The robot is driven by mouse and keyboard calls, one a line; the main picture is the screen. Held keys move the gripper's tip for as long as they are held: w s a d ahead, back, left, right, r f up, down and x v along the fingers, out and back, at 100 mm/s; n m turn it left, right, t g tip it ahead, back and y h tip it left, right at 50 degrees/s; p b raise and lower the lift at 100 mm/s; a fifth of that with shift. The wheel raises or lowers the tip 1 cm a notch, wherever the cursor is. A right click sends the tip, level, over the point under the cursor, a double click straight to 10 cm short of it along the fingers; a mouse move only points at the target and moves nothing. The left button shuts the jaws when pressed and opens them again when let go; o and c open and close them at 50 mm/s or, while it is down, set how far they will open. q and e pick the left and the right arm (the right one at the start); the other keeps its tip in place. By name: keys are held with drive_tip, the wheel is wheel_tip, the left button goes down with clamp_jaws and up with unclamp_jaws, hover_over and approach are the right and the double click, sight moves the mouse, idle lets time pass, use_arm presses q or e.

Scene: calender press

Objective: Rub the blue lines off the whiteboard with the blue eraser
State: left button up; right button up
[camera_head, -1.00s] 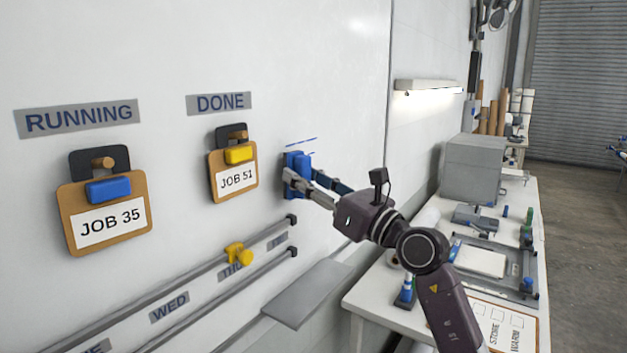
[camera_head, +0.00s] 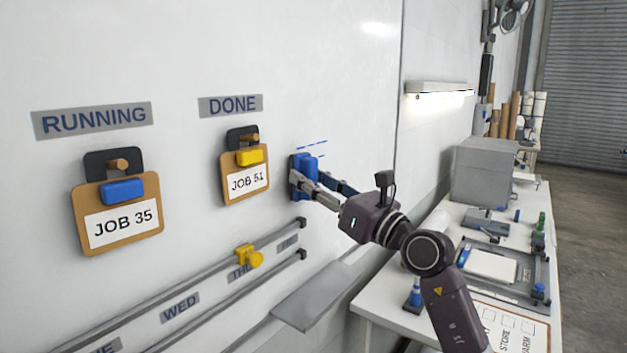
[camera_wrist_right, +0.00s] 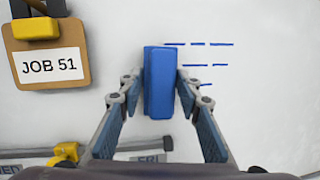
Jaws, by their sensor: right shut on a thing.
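The blue eraser (camera_head: 303,171) is at the whiteboard (camera_head: 330,80), right of the JOB 51 clipboard. My right gripper (camera_head: 312,186) is shut on it, one finger on each side, as the right wrist view shows the eraser (camera_wrist_right: 158,82) upright between the fingers (camera_wrist_right: 157,88). Broken blue lines (camera_wrist_right: 198,44) remain visible on the board just right of the eraser, in several dashes in rows; they also show in the head view (camera_head: 313,143). Whether lines lie behind the eraser is hidden. My left gripper is not in view.
The JOB 51 clipboard (camera_head: 247,183) and JOB 35 clipboard (camera_head: 125,222) hang to the left. Rails with a yellow slider (camera_head: 248,256) run below, and a grey ledge (camera_head: 315,295) juts out under them. A workbench (camera_head: 385,313) stands at the right.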

drive_tip(key=shift+w+a, duration=0.3)
drive_tip(key=shift+a, duration=0.15)
